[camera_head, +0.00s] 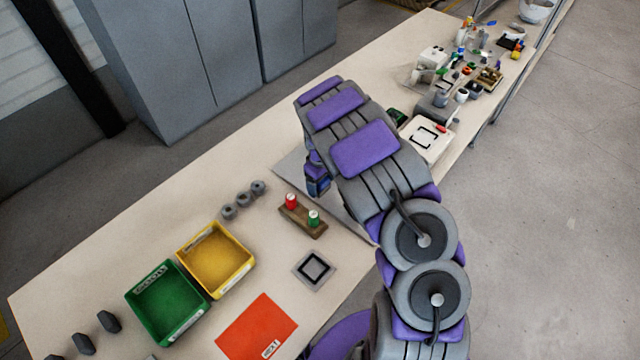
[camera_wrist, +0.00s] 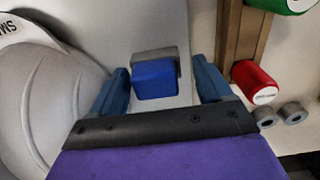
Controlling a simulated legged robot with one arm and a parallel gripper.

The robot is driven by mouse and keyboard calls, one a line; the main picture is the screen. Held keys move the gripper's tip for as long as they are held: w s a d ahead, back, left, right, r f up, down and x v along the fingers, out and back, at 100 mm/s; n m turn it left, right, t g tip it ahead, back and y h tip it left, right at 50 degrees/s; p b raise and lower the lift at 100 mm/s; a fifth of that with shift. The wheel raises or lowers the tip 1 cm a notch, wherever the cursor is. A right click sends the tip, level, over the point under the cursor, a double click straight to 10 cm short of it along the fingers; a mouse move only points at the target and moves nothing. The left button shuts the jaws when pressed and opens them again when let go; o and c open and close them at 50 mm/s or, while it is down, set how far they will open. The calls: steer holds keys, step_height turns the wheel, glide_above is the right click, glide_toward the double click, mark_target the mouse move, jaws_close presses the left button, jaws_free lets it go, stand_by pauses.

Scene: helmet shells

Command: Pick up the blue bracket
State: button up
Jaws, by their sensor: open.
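The blue bracket (camera_wrist: 155,79) shows in the wrist view as a blue block with a grey part behind its far edge. It lies between the two blue fingers of my gripper (camera_wrist: 161,66). The fingers are open, with a visible gap on each side of the block. In the head view my gripper (camera_head: 318,182) hangs below the end of my arm, over the table; I cannot make out the bracket there, as the arm hides that area.
A wooden holder (camera_head: 302,224) with a red and a green spool stands near my gripper. Several grey rings (camera_head: 244,199), a yellow bin (camera_head: 243,264), a green bin (camera_head: 192,327) and a red sheet (camera_head: 257,326) lie toward the left. A large pale rounded shell (camera_wrist: 45,95) is left of the fingers.

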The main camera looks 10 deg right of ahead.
steer(key=shift+d, duration=0.55)
steer(key=c, duration=0.9)
steer(key=shift+a+r, duration=0.1)
steer(key=shift+a, duration=0.3)
